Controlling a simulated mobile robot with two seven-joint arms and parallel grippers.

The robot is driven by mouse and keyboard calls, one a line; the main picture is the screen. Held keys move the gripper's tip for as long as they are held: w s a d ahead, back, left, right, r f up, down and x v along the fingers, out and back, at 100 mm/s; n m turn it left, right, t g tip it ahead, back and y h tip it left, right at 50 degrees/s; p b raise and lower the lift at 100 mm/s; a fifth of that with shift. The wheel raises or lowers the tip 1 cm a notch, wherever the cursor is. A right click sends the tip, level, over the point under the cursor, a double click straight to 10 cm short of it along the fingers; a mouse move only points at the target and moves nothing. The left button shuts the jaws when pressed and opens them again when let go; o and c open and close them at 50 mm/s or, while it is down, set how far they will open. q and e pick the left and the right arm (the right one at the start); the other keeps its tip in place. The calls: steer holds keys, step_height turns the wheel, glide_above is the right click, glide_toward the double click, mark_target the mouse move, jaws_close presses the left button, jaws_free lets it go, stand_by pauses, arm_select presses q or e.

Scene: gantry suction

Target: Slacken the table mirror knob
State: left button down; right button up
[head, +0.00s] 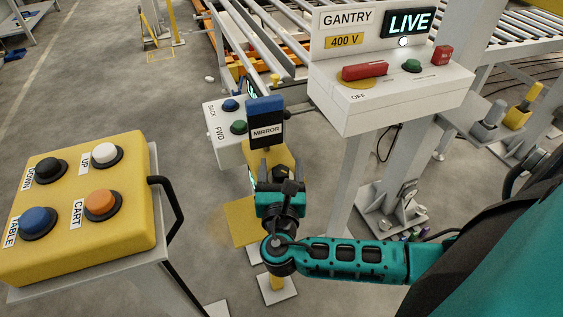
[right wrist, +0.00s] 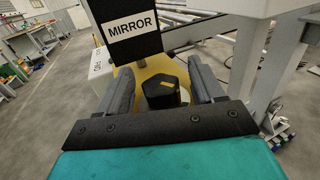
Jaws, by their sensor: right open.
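The table mirror (head: 266,122) is a dark panel with a blue top and a MIRROR label, standing upright on a yellow table. Its label also shows in the right wrist view (right wrist: 131,28). The knob (right wrist: 164,93) is black with a yellow mark on top and sits on the yellow surface below the mirror. My right gripper (right wrist: 160,76) is open, with one finger on each side of the knob; I cannot tell whether they touch it. In the head view, my right gripper (head: 280,168) is in front of the mirror and hides the knob. My left gripper is not in view.
A yellow button box (head: 80,255) stands at the left. A white BACK/FWD box (head: 226,155) is left of the mirror. The white gantry panel (head: 395,95), showing LIVE, is close on the right, with its post below. Roller conveyors (head: 265,40) lie behind.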

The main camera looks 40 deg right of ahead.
steer(key=shift+c, duration=0.4)
steer(key=shift+r, duration=0.1)
steer(key=c, duration=0.9)
